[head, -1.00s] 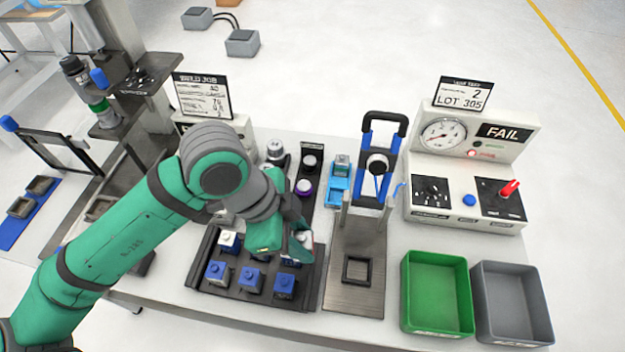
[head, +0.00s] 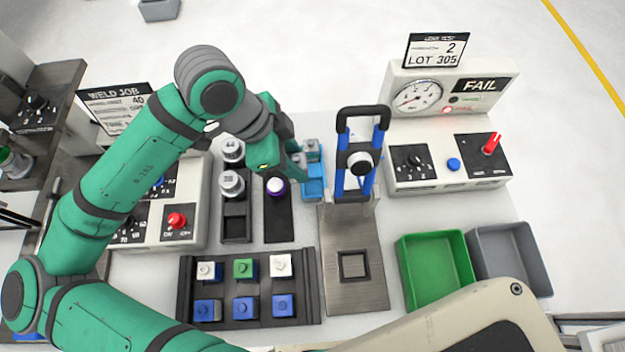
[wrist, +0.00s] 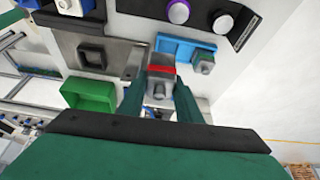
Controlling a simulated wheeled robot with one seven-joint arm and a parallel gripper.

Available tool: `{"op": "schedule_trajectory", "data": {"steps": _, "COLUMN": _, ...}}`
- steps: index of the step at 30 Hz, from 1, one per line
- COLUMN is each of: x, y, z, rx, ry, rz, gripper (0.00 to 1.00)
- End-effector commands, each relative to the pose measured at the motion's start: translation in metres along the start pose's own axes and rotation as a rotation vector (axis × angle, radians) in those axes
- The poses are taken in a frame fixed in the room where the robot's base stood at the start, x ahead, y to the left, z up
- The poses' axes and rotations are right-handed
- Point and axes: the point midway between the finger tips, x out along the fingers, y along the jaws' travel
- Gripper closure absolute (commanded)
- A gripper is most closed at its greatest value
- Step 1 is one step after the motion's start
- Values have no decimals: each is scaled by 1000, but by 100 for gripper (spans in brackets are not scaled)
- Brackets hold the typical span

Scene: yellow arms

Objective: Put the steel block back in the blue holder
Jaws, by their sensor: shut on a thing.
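The steel block with a red band (wrist: 160,88) is between the fingers of my gripper (wrist: 160,100) in the wrist view. My gripper (head: 298,165) is shut on it; in the head view the block is mostly hidden by the fingers. The blue holder (head: 314,189) lies just right of the gripper in the head view. In the wrist view the blue holder (wrist: 172,46) shows beyond the held block. Another grey block (wrist: 203,66) sits at one end of the holder. I cannot tell whether the held block touches the holder.
A clamp fixture with a black handle (head: 363,113) stands close right of the holder. A stand with a purple-ringed knob (head: 276,187) is at its left. A dark tray (head: 187,290) of coloured blocks, a green bin (head: 404,262) and a grey bin (head: 543,275) are nearer the front.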

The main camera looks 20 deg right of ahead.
Motion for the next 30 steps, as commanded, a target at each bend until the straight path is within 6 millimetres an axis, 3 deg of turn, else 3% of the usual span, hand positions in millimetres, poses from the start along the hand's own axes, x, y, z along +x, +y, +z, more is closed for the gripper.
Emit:
{"op": "schedule_trajectory", "data": {"steps": 3, "x": 16, "y": -13, "z": -17, "rx": 29, "ry": 0, "rz": 13, "gripper": 100}}
{"op": "schedule_trajectory", "data": {"steps": 8, "x": 32, "y": -21, "z": -28, "rx": 48, "ry": -1, "rz": 23, "gripper": 100}}
{"op": "schedule_trajectory", "data": {"steps": 18, "x": 78, "y": -22, "z": -6, "rx": 40, "ry": -1, "rz": 20, "gripper": 100}}
{"op": "schedule_trajectory", "data": {"steps": 25, "x": 90, "y": -22, "z": 1, "rx": 39, "ry": -1, "rz": 19, "gripper": 100}}
{"op": "schedule_trajectory", "data": {"steps": 30, "x": 110, "y": -22, "z": 8, "rx": 38, "ry": -1, "rz": 20, "gripper": 100}}
